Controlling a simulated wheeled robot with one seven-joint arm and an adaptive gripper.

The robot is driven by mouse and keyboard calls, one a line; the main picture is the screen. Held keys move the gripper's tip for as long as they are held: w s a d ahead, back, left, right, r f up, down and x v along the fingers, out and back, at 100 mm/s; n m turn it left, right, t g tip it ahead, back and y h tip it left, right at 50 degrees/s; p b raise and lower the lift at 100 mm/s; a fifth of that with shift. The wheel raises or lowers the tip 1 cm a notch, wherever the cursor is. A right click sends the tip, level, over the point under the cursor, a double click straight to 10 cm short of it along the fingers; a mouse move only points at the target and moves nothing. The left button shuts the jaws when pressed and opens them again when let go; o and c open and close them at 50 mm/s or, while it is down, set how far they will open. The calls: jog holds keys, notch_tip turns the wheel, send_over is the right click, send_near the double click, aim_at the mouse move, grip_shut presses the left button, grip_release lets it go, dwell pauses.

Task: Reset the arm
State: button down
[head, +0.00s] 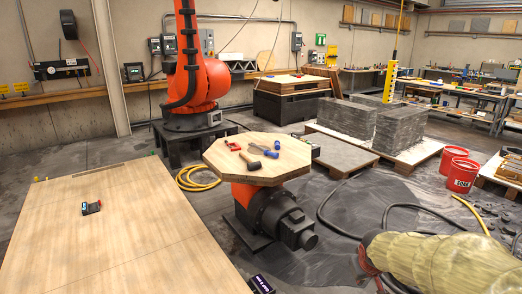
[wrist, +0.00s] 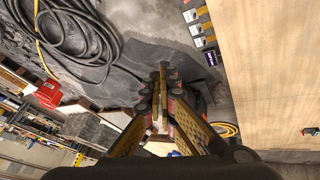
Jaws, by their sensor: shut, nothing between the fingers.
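My arm (head: 440,262) shows in the head view at the lower right, in a beige sleeve. In the wrist view my gripper (wrist: 163,82) is shut and empty, with its fingertips together in the middle of the picture. It hangs in the air above the grey floor and touches nothing that I can see. In the head view the fingers cannot be made out.
A wooden table (head: 105,235) with a small dark device (head: 91,208) fills the left. An octagonal wooden top (head: 290,165) bearing a hammer (head: 250,160) and other tools stands mid-view. Red buckets (head: 462,175) stand right. Black hoses (wrist: 75,40) lie on the floor.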

jog(key=s+a+r, duration=0.3)
jog(key=s+r, duration=0.1)
jog(key=s, duration=0.4)
jog(key=s+a+r+m+y, duration=0.1)
jog(key=s+a+r, duration=0.3)
jog(key=s, duration=0.5)
jog(key=s+a+r+y, duration=0.1)
jog(key=s+a+r, duration=0.2)
jog(key=s, duration=0.6)
jog(key=shift+s+a+r+m+p, duration=0.2)
jog(key=shift+a+r+m+p, duration=0.15)
jog(key=shift+r, duration=0.35)
jog(key=shift+a, duration=0.1)
